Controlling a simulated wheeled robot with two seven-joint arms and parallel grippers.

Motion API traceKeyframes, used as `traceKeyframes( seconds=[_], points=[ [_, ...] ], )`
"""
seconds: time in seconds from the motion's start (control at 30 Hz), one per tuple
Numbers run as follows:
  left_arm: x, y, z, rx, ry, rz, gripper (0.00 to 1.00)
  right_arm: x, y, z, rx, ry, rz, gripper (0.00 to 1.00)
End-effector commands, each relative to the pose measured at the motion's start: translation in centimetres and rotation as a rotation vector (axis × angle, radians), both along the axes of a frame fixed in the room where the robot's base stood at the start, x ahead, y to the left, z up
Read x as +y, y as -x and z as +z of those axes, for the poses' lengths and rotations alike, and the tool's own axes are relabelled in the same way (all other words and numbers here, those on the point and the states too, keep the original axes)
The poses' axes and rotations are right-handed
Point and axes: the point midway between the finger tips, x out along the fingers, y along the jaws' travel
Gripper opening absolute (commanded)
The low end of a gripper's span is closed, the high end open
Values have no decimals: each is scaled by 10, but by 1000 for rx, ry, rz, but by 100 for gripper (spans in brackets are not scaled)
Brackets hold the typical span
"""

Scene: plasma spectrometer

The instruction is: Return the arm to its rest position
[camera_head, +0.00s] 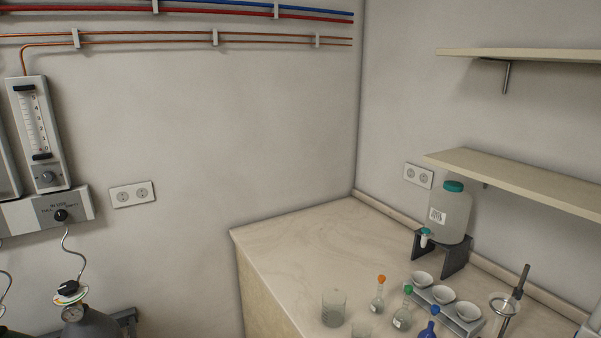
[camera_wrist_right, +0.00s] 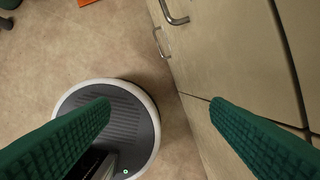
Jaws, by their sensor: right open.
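My right gripper (camera_wrist_right: 160,112) shows in the right wrist view as two green ridged fingers set wide apart, with nothing between them. It points down toward the floor, beside the pale cabinet fronts (camera_wrist_right: 215,60). My own round base, dark with a white rim, shows below and between the fingers. Neither of my arms shows in the head view, and my left gripper is in neither view.
Metal drawer handles (camera_wrist_right: 174,14) stick out close to the right gripper. In the head view, a bench (camera_head: 300,245) holds a jug (camera_head: 450,212) on a stand, flasks, a beaker (camera_head: 334,308) and a rack of bowls (camera_head: 445,300). Shelves (camera_head: 520,172) hang above.

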Motion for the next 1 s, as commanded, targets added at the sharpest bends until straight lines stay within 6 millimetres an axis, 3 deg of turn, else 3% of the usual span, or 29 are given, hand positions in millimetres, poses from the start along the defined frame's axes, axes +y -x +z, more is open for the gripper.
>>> traceKeyframes(
  seconds=[0.03, 0.2, 0.3, 0.4, 0.57, 1.0],
  points=[
    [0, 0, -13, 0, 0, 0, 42, -2, 13, -37, 20, 3, 3, 72],
    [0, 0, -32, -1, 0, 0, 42, -10, 62, -122, 56, 8, 12, 72],
    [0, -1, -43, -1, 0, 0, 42, -16, 95, -161, 76, 11, 15, 72],
    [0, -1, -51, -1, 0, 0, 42, -21, 124, -188, 91, 13, 19, 72],
    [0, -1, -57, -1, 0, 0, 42, -28, 154, -208, 103, 16, 24, 72],
    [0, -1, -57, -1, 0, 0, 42, -28, 154, -208, 103, 16, 24, 72]
  ],
)
